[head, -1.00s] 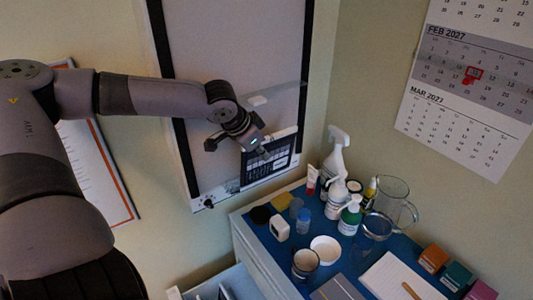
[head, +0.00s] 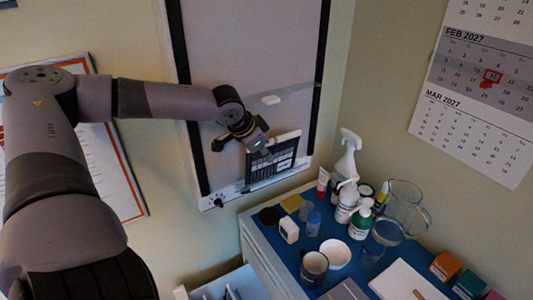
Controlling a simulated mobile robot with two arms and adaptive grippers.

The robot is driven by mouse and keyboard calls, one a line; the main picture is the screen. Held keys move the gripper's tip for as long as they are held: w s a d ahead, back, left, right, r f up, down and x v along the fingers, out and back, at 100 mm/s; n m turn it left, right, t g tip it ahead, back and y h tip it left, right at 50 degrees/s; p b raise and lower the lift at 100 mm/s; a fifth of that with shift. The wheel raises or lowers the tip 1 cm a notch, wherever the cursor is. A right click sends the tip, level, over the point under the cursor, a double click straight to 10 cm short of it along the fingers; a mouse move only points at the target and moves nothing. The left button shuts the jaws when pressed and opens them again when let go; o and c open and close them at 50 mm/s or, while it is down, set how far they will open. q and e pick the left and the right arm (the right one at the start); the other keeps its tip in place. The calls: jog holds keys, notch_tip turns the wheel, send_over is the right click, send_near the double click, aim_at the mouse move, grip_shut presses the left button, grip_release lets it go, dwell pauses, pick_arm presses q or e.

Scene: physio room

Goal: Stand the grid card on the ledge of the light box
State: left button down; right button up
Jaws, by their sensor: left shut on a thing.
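The light box (head: 245,60) is a pale upright panel with black side strips on the wall. Its white ledge (head: 290,176) runs along the bottom. The grid card (head: 271,161), dark with a white edge and light markings, is held upright just in front of the panel, close above the ledge. I cannot tell whether its lower edge touches the ledge. My left gripper (head: 257,147) is shut on the card's upper left part and hides some of it. My right gripper is not in view.
A calendar (head: 480,85) hangs at right, a framed chart (head: 110,165) at left.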

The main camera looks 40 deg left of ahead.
pick_arm(q)
jog(key=shift+s+f, duration=0.1)
jog(key=shift+f, duration=0.1)
dwell(0.7)
jog(key=c, duration=1.8)
grip_release()
jog(key=shift+f, duration=0.1)
jog(key=shift+c, duration=0.2)
jog(key=shift+o, duration=0.8)
jog(key=shift+o, duration=0.2)
jog(key=o, duration=0.4)
jog(key=shift+o, duration=0.2)
